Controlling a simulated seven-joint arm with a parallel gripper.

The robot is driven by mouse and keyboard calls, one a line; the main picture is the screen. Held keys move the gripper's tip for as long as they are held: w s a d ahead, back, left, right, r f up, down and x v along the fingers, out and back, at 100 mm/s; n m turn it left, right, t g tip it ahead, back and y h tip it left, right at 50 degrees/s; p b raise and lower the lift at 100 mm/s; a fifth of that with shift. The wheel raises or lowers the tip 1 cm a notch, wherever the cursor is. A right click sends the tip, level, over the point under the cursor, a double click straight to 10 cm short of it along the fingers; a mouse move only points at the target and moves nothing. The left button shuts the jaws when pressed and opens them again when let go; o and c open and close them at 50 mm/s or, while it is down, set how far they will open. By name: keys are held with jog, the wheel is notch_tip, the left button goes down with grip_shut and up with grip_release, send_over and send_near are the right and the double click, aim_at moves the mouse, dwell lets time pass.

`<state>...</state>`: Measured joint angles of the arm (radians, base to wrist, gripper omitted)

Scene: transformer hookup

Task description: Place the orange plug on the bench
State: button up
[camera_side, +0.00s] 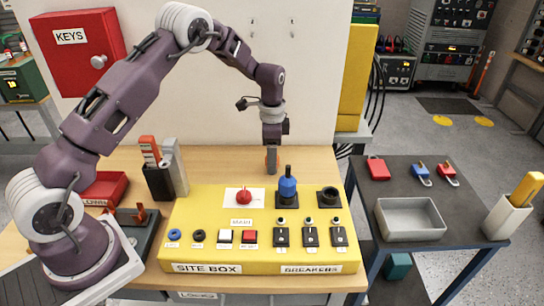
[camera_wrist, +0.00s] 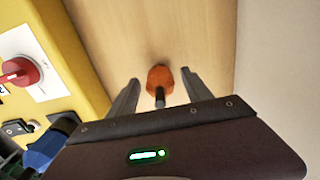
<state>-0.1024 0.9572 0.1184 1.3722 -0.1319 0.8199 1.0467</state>
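The orange plug (camera_wrist: 159,80) shows in the wrist view between my two fingertips, with its dark pin or handle toward my gripper. It appears to stand on the wooden bench (camera_wrist: 190,25). My gripper (camera_wrist: 160,77) is open, with a narrow gap visible on each side of the plug. In the side view my gripper (camera_side: 271,160) points down just behind the yellow box, low over the bench (camera_side: 318,165).
The yellow site box (camera_side: 200,250) stands in front, bearing a red knob (camera_side: 243,196), a blue plug (camera_side: 287,188) in a socket, and an empty-looking black socket (camera_side: 329,197). A white wall (camera_side: 235,95) rises behind. A grey tray (camera_side: 410,218) is on the right table.

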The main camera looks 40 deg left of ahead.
jog(key=shift+r, duration=0.1)
notch_tip(320, 180, up, 12)
jog(key=shift+r, duration=0.1)
jog(key=s+d+r+n+t, duration=0.2)
jog(key=s+d+r+n, duration=0.1)
jog(key=s+r, duration=0.55)
jog(key=s+d+r+n+t, duration=0.1)
jog(key=s+d+r+n, duration=0.15)
jog(key=s+r, duration=0.55)
jog(key=s+d+f+n+t, duration=0.1)
jog(key=s+f, duration=0.1)
jog(key=s, duration=0.7)
jog(key=s+d+f+n+t, duration=0.1)
jog(key=s+f+n, duration=0.1)
jog(key=s, duration=0.7)
jog(key=shift+d+t, duration=0.3)
jog(key=shift+r+n, duration=0.1)
jog(key=shift+n, duration=0.15)
jog(key=shift+c, duration=0.2)
